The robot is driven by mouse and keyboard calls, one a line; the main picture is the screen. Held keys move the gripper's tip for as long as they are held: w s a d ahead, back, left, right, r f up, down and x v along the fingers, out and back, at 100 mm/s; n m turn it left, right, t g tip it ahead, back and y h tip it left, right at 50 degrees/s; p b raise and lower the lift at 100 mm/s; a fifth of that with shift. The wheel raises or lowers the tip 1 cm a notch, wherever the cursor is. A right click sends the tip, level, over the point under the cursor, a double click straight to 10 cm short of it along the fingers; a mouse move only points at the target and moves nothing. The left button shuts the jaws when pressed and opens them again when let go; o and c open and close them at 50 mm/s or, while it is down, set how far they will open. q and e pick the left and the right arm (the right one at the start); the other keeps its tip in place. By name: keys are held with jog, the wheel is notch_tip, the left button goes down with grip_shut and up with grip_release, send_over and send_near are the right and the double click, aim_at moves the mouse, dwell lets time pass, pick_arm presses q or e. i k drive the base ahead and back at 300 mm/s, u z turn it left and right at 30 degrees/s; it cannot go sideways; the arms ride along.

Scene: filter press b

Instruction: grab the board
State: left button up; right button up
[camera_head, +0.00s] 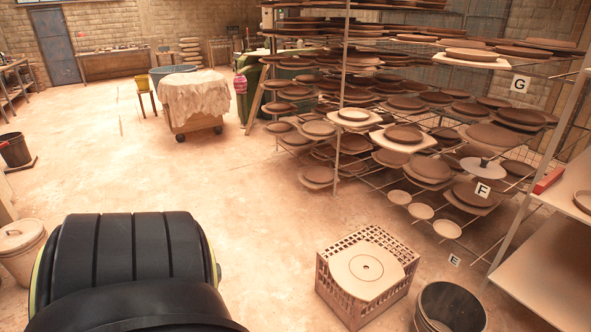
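A pale flat board (380,283) with a large round outline and a small dark hole in its middle lies on top of a tan lattice-sided crate (338,290). The crate stands on the floor at the lower right of the middle. Other pale square boards lie on the rack under plates, one at the middle level (425,143) and one near the top (497,65). I cannot tell from the picture alone which board is meant. Neither of my grippers is in view.
A wire rack (345,60) full of brown plates fills the right side. A dark bucket (448,308) stands right of the crate, near white shelving (550,270). A cloth-covered cart (193,95) stands farther back. The floor (235,195) left of the crate is clear.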

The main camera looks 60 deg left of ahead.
aim_at(346, 268)
jog(key=u, duration=1.8)
jog(key=i, duration=1.6)
